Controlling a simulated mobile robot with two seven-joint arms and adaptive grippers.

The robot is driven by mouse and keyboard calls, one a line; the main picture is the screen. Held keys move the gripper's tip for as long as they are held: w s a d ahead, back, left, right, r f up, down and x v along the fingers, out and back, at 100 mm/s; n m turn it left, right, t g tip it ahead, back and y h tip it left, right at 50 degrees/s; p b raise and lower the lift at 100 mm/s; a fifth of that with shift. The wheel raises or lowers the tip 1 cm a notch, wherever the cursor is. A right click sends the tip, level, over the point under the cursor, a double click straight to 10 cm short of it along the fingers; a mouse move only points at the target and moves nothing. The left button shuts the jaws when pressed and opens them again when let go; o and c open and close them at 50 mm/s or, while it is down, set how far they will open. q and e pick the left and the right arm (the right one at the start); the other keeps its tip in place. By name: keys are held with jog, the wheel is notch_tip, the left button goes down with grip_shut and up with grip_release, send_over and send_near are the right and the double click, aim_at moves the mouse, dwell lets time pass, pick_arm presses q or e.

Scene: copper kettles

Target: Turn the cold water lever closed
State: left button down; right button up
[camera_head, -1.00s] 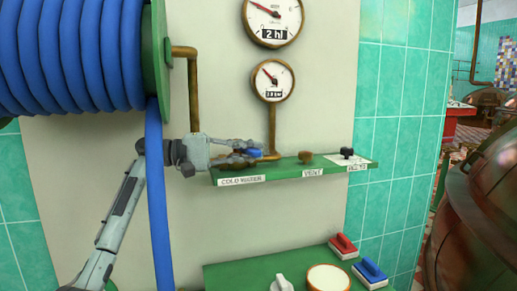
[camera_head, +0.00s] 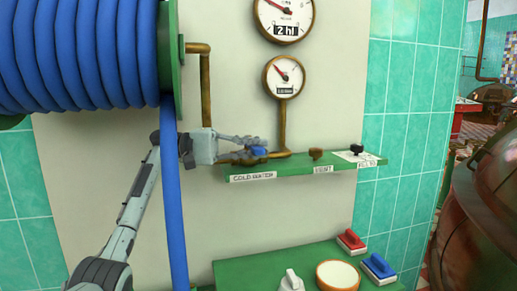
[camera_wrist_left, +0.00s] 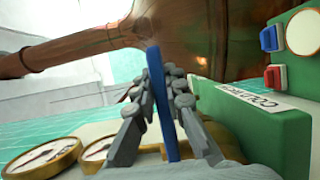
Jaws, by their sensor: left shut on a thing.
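The cold water lever is blue and sits at the left end of the green shelf, above the label that reads "COLD WATER" (camera_head: 252,177). In the head view the lever (camera_head: 259,151) shows at my left gripper's fingertips. My left gripper (camera_head: 250,146) comes in from the left, in front of the brown pipe. In the left wrist view the blue lever (camera_wrist_left: 160,105) stands as a thin bar between the two fingers of my left gripper (camera_wrist_left: 163,90), which are shut on it. The lever's pivot is mostly hidden by the fingers. My right gripper is not in view.
The green shelf (camera_head: 300,167) also carries a brown knob (camera_head: 316,154) and a black knob (camera_head: 356,150). A blue hose (camera_head: 175,215) hangs in front of my left arm. Two gauges are above. A lower green panel (camera_head: 240,272) holds red and blue switches.

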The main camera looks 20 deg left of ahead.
pick_arm(q)
jog(key=c, duration=1.6)
grip_release()
jog(key=shift+o, duration=0.2)
jog(key=v, duration=0.7)
jog(key=shift+a, duration=0.25)
jog(key=shift+s, duration=0.15)
